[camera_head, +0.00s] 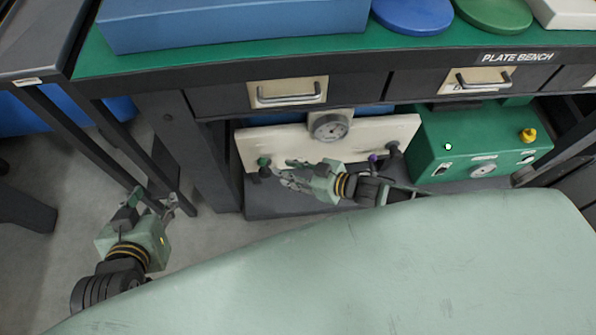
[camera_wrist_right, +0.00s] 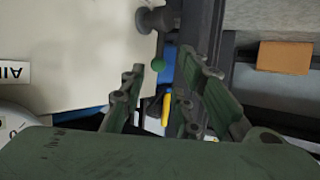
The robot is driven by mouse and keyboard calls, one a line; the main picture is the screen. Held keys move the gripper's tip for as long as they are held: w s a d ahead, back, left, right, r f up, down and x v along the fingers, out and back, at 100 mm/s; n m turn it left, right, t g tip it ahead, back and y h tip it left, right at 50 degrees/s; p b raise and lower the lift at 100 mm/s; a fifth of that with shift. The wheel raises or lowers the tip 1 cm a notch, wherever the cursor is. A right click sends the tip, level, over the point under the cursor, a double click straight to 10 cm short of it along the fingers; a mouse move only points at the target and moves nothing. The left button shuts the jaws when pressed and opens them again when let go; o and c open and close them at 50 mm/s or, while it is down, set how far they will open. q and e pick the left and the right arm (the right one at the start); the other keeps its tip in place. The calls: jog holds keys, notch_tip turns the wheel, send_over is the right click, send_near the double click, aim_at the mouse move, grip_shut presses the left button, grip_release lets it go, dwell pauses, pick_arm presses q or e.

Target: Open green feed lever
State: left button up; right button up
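The green feed lever, a small green knob on a dark fitting (camera_head: 263,161), is at the left end of the cream panel (camera_head: 285,142) under the bench. Its green ball (camera_wrist_right: 158,64) shows in the right wrist view, between and just beyond the fingertips. My right gripper (camera_head: 285,174) reaches leftward in front of the panel, a little right of the lever. In the wrist view its fingers (camera_wrist_right: 165,76) are apart with nothing held; contact with the lever cannot be made out. My left gripper (camera_head: 154,200) is open and empty, low at the left, away from the panel.
A round gauge (camera_head: 329,126) sits mid-panel, with a purple-knobbed lever (camera_head: 373,158) at right. A green machine (camera_head: 470,145) with a yellow knob stands right of the panel. The bench's drawers (camera_head: 288,93) overhang above. A dark bench leg (camera_head: 205,150) stands between my grippers.

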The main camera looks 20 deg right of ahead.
jog(key=shift+v, duration=1.6)
